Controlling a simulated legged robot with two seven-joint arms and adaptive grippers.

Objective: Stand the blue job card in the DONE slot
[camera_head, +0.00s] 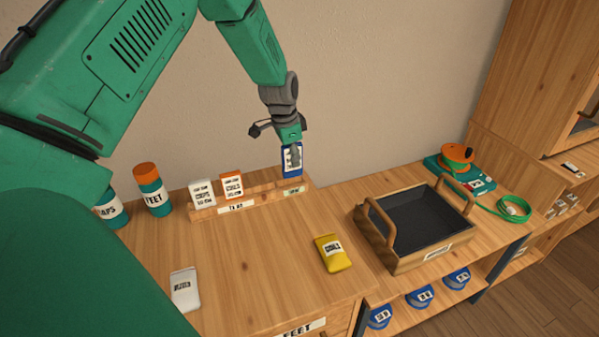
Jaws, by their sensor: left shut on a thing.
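The blue job card (292,172) is upright at the right end of the wooden card rack (262,199), by a small green label (294,190). My left gripper (291,152) is above the rack, shut on the upper part of the card. The card's lower edge is at the rack's top; I cannot tell how deep it sits in the slot. A white card (202,194) and an orange-topped card (232,186) stand in the rack to the left. The label's words are too small to read. My right gripper is not in view.
A yellow phone-like thing (332,253) and a white one (185,289) lie on the counter. A wooden tray (408,262) with handles is at right. The counter's middle is clear.

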